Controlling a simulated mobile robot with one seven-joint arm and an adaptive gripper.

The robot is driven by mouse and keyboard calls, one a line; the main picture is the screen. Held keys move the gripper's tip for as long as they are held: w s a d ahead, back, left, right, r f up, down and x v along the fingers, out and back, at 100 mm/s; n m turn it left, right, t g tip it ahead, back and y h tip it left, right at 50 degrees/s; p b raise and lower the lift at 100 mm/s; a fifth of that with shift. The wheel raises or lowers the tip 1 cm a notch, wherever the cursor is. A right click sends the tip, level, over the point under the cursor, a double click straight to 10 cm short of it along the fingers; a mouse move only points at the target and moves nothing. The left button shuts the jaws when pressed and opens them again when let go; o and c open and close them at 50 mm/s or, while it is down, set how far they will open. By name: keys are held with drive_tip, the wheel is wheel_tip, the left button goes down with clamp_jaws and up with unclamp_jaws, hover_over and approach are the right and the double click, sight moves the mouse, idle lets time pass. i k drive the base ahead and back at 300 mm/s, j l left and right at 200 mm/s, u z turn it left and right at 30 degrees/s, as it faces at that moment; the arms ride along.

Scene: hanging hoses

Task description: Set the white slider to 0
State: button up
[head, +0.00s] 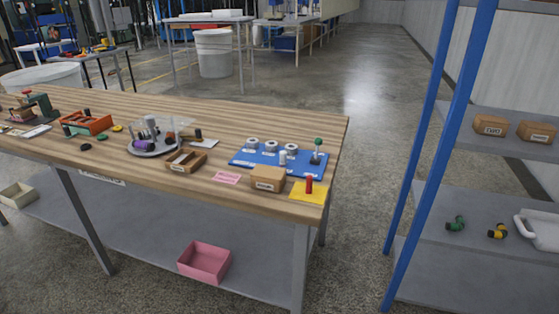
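A blue panel (240,160) lies near the right end of the wooden table. It carries several white round parts along its back edge and a green-topped lever (318,147) at its right. A small white upright piece (283,157) stands on the front part of the panel and may be the white slider. Its track, scale and any 0 mark are too small to read. My gripper is not in view.
A wooden block (268,178) with a label and a yellow plate (308,192) with a red peg stand before the panel. A pink label (227,178), a wooden tray (187,160) and a round grey tray (152,148) lie leftward. A blue-posted shelf (450,140) stands right, across open floor.

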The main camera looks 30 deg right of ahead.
sight(283, 155)
drive_tip(key=i+l, duration=0.1)
drive_tip(key=l, duration=0.25)
drive_tip(key=i+l, duration=0.15)
drive_tip(key=l, duration=0.2)
drive_tip(key=i+l, duration=0.1)
drive_tip(key=l, duration=0.2)
drive_tip(key=i+l+u, duration=0.1)
drive_tip(key=l, duration=0.25)
